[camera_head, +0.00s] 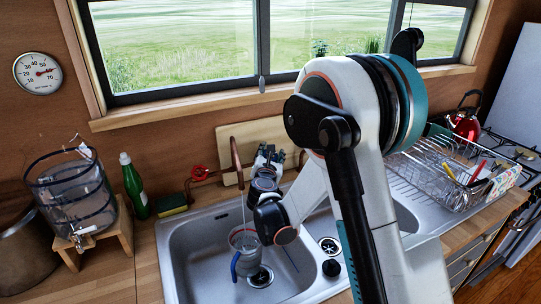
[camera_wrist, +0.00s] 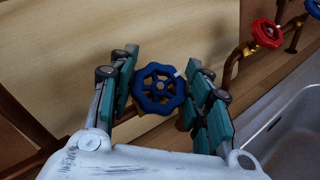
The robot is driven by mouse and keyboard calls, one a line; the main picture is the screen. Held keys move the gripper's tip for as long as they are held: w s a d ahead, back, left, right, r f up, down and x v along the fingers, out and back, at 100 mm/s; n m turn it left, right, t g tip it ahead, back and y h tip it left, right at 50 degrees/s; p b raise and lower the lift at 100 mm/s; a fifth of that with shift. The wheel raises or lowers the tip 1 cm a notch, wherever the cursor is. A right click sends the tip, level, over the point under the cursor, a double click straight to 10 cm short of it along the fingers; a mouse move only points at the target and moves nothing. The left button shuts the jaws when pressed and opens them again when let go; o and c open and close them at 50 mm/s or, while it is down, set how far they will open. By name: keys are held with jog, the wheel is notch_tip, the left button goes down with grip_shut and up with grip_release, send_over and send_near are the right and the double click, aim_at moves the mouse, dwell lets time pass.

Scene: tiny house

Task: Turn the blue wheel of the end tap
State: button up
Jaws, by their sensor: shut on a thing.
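The blue wheel (camera_wrist: 143,99) of the tap is in the middle of the wrist view, in front of a pale wooden board. My gripper (camera_wrist: 162,70) has its teal-padded fingers on the left and right sides of it and is shut on it. In the head view my gripper (camera_head: 268,158) is at the back of the sink against the board, and the blue wheel is hidden there. A copper spout (camera_head: 236,155) rises beside my gripper, with a thin line like a water stream below it.
A red wheel (camera_head: 197,173) shows left of my gripper, also in the wrist view (camera_wrist: 267,33). A clear cup with a blue handle (camera_head: 236,264) stands in the sink (camera_head: 190,240). A green bottle (camera_head: 133,185), sponge (camera_head: 172,204) and dish rack (camera_head: 440,165) flank the sink.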

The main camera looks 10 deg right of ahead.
jog(key=o, duration=1.1)
jog(key=v, duration=1.2)
jog(key=shift+f, duration=0.15)
